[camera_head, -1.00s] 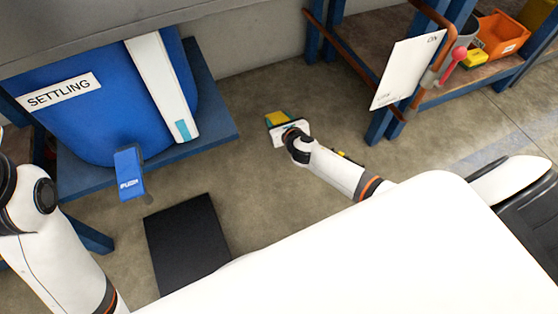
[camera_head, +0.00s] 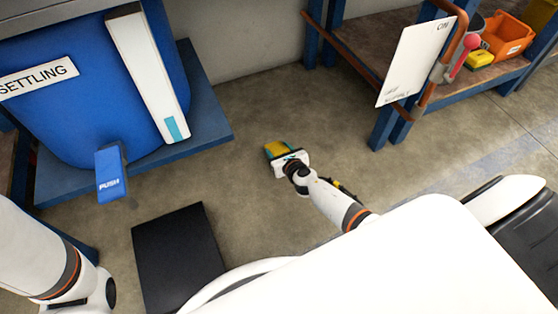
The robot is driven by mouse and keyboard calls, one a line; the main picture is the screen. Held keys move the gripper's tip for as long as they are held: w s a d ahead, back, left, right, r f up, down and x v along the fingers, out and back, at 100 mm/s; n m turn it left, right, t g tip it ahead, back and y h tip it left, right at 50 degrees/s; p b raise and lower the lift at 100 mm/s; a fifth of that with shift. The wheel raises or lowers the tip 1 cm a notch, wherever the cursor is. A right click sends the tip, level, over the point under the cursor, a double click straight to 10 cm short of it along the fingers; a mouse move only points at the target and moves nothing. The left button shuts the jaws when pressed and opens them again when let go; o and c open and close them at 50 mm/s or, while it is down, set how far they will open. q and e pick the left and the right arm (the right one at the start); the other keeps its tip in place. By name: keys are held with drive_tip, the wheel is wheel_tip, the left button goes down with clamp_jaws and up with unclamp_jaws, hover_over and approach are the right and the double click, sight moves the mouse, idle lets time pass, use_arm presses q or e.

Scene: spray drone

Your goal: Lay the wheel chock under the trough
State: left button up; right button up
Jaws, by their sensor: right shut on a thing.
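My right gripper (camera_head: 287,161) is shut on a yellow block (camera_head: 275,149), which I take for the wheel chock. It holds the block over the concrete floor in the middle of the view. The gripper body hides part of the block, and I cannot tell whether it touches the floor. I cannot tell for certain which thing is the trough. A blue tank labelled SETTLING (camera_head: 85,105) stands on a blue stand (camera_head: 207,128) at the left. A blue PUSH lever (camera_head: 110,172) juts out at its front. My left arm shows at lower left, but its gripper is out of view.
A black flat slab (camera_head: 178,255) lies on the floor below the tank. A blue-legged shelf (camera_head: 383,125) stands at upper right, with a white sign (camera_head: 415,62), an orange bin (camera_head: 503,37) and a copper pipe (camera_head: 444,60). The floor between tank and shelf is clear.

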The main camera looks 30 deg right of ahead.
drive_tip(key=shift+f+b, duration=1.75)
drive_tip(key=shift+f, duration=0.15)
drive_tip(key=o, duration=1.2)
drive_tip(key=shift+r, duration=0.1)
drive_tip(key=shift+s+r+p, duration=0.2)
drive_tip(key=shift+r+p, duration=0.05)
drive_tip(key=shift+p, duration=0.2)
drive_tip(key=p+v, duration=0.4)
drive_tip(key=v, duration=0.6)
drive_tip(key=shift+s+r, duration=0.1)
drive_tip(key=shift+s, duration=0.25)
drive_tip(key=shift+s+a+r, duration=0.1)
drive_tip(key=shift+s, duration=0.3)
